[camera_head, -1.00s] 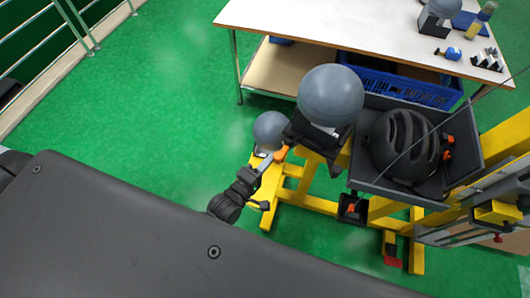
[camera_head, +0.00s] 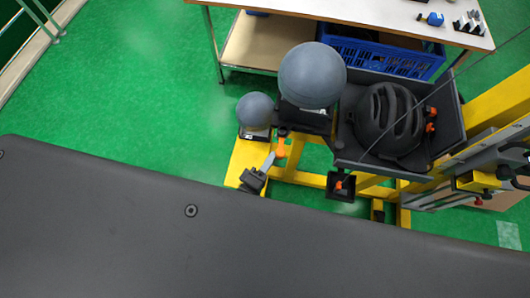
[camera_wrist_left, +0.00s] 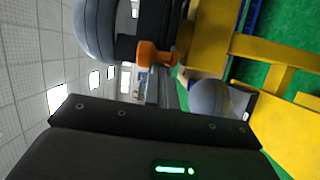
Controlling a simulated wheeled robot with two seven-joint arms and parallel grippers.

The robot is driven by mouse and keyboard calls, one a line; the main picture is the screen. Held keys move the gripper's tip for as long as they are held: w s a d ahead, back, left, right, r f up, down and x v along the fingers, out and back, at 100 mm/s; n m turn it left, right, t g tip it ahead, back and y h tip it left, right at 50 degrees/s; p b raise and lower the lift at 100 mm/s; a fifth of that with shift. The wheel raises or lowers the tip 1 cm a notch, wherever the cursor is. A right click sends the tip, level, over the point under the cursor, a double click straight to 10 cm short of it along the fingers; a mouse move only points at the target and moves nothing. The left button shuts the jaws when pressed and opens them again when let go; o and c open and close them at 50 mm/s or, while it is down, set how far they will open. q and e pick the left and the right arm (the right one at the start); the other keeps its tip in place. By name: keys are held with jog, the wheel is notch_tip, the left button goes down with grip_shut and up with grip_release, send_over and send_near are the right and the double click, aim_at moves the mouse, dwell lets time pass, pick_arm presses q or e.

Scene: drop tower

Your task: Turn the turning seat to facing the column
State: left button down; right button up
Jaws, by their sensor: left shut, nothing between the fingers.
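The turning seat is a dark block (camera_head: 303,120) under a large grey ball (camera_head: 312,75), with an orange lever (camera_head: 283,147) sticking out at its front left. In the left wrist view the orange lever (camera_wrist_left: 150,54) and large ball (camera_wrist_left: 92,28) are close, at upper left. The yellow column (camera_head: 500,100) of the tower stands at the right. My left gripper (camera_head: 268,162) is shut and empty, just below the orange lever in the head view; I cannot tell whether they touch. My right gripper is not in view.
A grey tray (camera_head: 344,153) holding a black helmet (camera_head: 388,119) is right of the seat. A smaller grey ball (camera_head: 255,110) stands to its left. Behind is a white table (camera_head: 300,10) with a blue crate (camera_head: 405,64) beneath. Green floor is free at left.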

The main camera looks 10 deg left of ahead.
pick_arm(q)
jog(key=shift+s+d+h, duration=0.3)
jog(key=shift+d, duration=0.5)
jog(key=a+p, duration=0.2)
jog(key=a, duration=0.2)
jog(key=s+d+b, duration=0.1)
jog(key=s+b, duration=0.3)
jog(key=s, duration=0.5)
jog(key=shift+d, duration=0.15)
